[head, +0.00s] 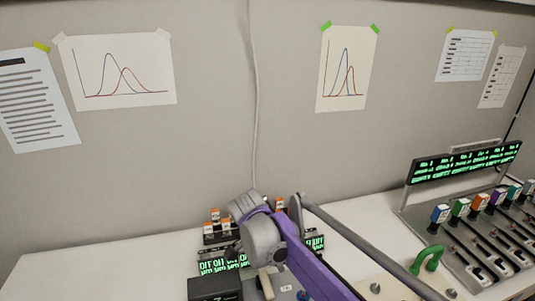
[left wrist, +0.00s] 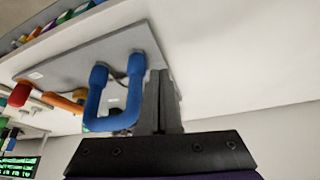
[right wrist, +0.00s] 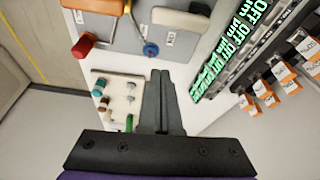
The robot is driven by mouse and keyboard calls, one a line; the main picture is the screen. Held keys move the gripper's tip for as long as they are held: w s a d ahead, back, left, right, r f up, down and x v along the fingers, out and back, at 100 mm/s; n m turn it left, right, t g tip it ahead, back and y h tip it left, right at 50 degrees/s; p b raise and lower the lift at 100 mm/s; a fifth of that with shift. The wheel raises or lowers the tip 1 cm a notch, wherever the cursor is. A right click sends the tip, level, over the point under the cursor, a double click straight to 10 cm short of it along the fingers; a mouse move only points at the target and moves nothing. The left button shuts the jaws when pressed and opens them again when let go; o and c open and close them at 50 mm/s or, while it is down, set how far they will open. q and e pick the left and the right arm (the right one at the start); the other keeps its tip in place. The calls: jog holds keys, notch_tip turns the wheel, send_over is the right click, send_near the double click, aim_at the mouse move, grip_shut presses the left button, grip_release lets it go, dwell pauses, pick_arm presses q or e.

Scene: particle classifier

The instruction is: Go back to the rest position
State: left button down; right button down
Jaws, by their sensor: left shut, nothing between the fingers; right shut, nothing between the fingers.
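My left gripper (left wrist: 160,85) is shut and empty, with its fingers together in the left wrist view. A blue U-shaped handle (left wrist: 97,100) on a grey panel shows just left of those fingers; I cannot tell whether they touch. My right gripper (right wrist: 160,85) is shut and empty in the right wrist view, pointing toward the consoles. In the head view my purple right arm and its grey joint cover the middle of the bench, and its fingers cannot be made out. My left gripper cannot be made out in the head view. No rest position is marked in view.
A console with a green-lit display (head: 465,162) and coloured switches stands at the right, near a green handle (head: 426,260). Orange-white switches (right wrist: 308,48) and a red knob (right wrist: 84,46) show in the right wrist view. The white bench (head: 90,270) is clear at left.

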jog(key=s+d+f+n+t+y, duration=0.1)
jog(key=s+d+f+n, duration=0.1)
jog(key=s+d+n, duration=0.2)
jog(key=s+d+f+n+t+y, duration=0.1)
jog(key=s+d+n, duration=0.4)
jog(key=s, duration=0.6)
jog(key=s+d+f+n+t+y, duration=0.1)
jog(key=s+d+f+n+t, duration=0.1)
jog(key=s+d+n, duration=0.3)
jog(key=s+f+p, duration=0.1)
jog(key=s, duration=0.1)
jog(key=shift+s+f+y, duration=0.3)
jog(key=shift+f, duration=0.1)
